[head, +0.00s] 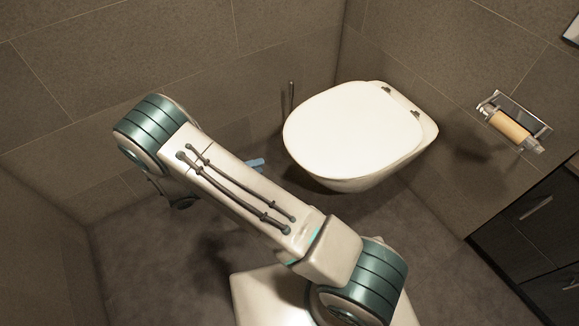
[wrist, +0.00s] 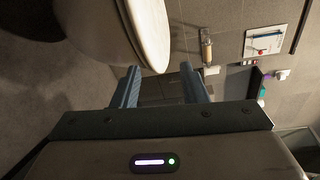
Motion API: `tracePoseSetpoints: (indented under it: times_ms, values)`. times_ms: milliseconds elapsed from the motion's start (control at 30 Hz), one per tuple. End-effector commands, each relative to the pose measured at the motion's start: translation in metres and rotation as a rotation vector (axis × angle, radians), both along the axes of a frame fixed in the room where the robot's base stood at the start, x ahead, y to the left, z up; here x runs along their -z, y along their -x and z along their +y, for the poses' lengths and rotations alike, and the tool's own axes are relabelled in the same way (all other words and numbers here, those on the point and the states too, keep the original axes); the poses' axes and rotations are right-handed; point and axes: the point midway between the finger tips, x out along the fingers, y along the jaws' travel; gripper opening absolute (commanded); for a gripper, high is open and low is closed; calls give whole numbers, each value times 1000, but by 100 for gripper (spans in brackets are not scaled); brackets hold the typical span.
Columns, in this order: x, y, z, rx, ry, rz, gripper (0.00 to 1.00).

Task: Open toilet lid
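In the head view only a bit of blue finger (head: 256,163) shows past my arm, left of the toilet.
A paper roll holder (head: 517,127) is on the wall right of the toilet. A dark cabinet (head: 530,235) stands at the lower right. A thin upright rod (head: 291,94) stands behind the toilet's left side. Bare floor (head: 430,235) lies between toilet and cabinet.

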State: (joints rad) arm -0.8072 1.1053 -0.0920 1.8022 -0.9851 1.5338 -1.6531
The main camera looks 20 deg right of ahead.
Motion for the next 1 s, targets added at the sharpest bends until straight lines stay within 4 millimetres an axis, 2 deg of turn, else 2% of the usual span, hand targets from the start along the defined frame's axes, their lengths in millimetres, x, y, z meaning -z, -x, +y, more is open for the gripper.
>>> tracePoseSetpoints:
  times_ms: [33, 100, 233, 367, 800, 1000]
  values:
    - [21, 0, 5, -37, 42, 40, 39]
    - [34, 0, 10, -74, 85, 83, 39]
    - [45, -1, 14, -111, 129, 123, 39]
    - [46, -5, 6, -117, 139, 133, 39]
    - [47, -31, -78, -114, 136, 131, 39]
    - [46, -40, -105, -114, 136, 131, 39]
